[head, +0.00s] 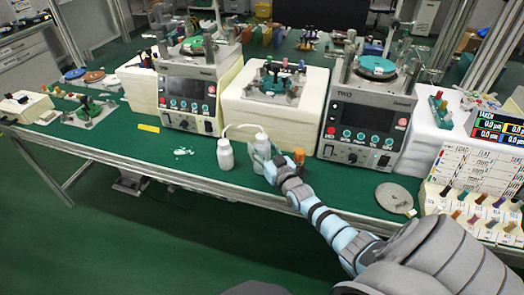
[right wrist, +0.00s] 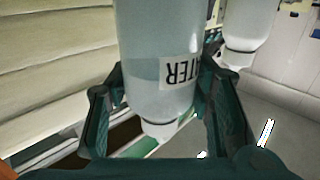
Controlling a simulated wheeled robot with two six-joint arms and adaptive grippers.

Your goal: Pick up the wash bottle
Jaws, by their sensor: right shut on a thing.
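The wash bottle (head: 261,142) is a pale bottle with a white cap, near the front of the green bench in the head view. It fills the middle of the right wrist view (right wrist: 155,45), where it appears upside down with a "WATER" label. My right gripper (head: 268,160) is shut on its body, one finger on each side in the right wrist view (right wrist: 160,110). A thin white tube curves left from near its top. Whether its base touches the bench is hidden. My left gripper is not in view.
A second white bottle (head: 225,156) stands just left of the held one. A small orange-capped item (head: 299,156) is close on the right. Lapping machines (head: 188,95) (head: 368,115) and a white block (head: 273,102) stand behind. The bench front at left is mostly clear.

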